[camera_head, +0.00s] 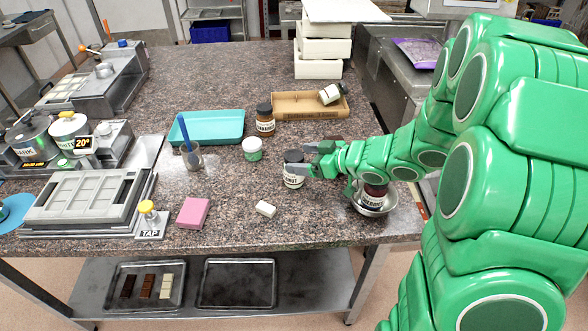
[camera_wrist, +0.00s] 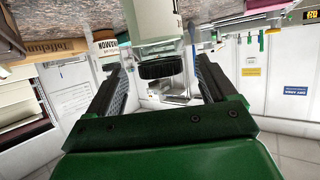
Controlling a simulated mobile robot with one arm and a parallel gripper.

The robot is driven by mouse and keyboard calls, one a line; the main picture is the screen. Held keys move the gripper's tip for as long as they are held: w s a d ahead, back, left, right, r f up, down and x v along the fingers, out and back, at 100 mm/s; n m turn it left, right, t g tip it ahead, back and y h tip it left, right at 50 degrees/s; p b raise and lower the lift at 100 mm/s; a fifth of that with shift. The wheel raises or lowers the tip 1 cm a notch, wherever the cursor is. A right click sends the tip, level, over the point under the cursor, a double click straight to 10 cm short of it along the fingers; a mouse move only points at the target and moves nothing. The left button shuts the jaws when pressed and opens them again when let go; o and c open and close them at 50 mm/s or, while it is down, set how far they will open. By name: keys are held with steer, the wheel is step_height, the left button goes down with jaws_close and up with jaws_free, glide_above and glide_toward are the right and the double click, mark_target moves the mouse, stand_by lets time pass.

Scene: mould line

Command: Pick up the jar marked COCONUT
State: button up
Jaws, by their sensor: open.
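A jar with a dark lid and a pale label (camera_head: 293,179) stands upright on the granite worktop, just left of my gripper (camera_head: 308,160). Its label is small and partly turned; I cannot read it surely, but the end looks like "NUT". In the wrist view the picture is upside down: a jar's black lid (camera_wrist: 160,68) shows between my two open fingers (camera_wrist: 158,82), with its pale body (camera_wrist: 152,20) above. I cannot tell whether the fingers touch it.
A brown jar (camera_head: 265,122) stands by the teal tray (camera_head: 226,115). A red-brown jar (camera_head: 374,196) sits in a metal bowl (camera_head: 388,207) beneath my arm. A green-white tub (camera_head: 252,150), a glass with a blue spatula (camera_head: 192,160) and a white block (camera_head: 265,208) lie left.

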mark_target(289, 157)
steer(key=shift+x, duration=2.45)
steer(key=c, duration=1.3)
steer(key=shift+o, duration=0.2)
steer(key=shift+r, duration=0.15)
